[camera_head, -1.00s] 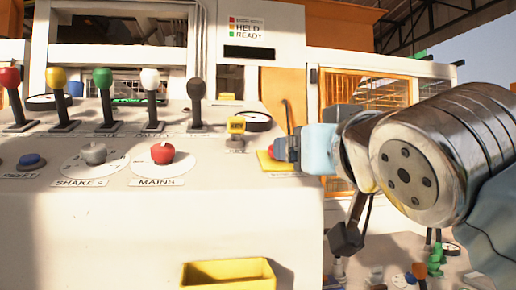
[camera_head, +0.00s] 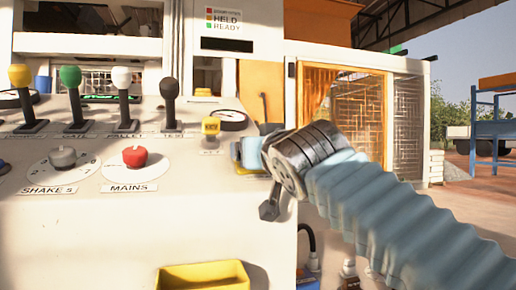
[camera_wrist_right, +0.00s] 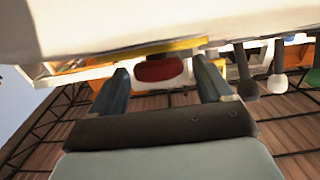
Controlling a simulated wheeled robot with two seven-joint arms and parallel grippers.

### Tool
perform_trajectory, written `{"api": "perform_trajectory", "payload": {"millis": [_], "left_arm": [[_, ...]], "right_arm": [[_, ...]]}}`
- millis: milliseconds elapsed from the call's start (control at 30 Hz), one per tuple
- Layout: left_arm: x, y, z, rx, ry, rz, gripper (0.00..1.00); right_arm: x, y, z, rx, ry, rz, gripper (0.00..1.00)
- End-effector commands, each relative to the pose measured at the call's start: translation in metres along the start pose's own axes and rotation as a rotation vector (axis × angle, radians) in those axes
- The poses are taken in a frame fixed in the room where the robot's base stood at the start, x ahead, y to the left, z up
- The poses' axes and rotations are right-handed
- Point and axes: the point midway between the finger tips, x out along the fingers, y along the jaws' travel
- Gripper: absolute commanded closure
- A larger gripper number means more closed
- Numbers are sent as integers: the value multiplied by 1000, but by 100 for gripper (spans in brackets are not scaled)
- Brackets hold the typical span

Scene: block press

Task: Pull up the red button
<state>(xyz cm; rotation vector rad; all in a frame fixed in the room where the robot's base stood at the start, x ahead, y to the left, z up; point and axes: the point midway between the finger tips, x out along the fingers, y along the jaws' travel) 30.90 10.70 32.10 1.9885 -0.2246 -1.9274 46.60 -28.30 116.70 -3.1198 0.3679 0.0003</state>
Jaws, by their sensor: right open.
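The red button (camera_wrist_right: 160,70) shows in the right wrist view, between the two dark fingers of my right gripper (camera_wrist_right: 161,78). A yellow plate (camera_wrist_right: 145,51) lies behind it along the pale panel edge. The fingers stand on either side of the button, apart, with a visible gap to it. In the head view my right gripper (camera_head: 248,150) is at the right end of the control panel, and my wrist and gripper hide the button there. My left gripper is in neither view.
The sloped panel (camera_head: 90,225) carries a red MAINS knob (camera_head: 135,157), a grey SHAKES knob (camera_head: 63,158) and several levers. A yellow-topped switch (camera_head: 211,127) and a gauge (camera_head: 231,119) stand close to my right gripper. A yellow bin (camera_head: 203,278) sits below.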

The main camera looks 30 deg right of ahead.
Motion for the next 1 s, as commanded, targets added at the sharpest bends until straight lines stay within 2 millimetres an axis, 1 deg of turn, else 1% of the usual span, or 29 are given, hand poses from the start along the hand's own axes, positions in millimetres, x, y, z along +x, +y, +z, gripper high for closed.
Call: {"api": "perform_trajectory", "payload": {"millis": [67,100,467,600,667,833,1000], "left_arm": [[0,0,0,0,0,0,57],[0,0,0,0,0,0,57],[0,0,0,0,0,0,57],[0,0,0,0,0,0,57],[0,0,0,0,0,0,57],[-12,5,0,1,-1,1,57],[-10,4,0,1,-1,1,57]], "right_arm": [[0,0,0,0,0,0,21],[0,0,0,0,0,0,22],[0,0,0,0,0,0,77],[0,0,0,0,0,0,99],[-1,0,0,0,0,0,100],[-6,0,-17,0,2,1,100],[-8,0,-16,-1,4,2,100]]}}
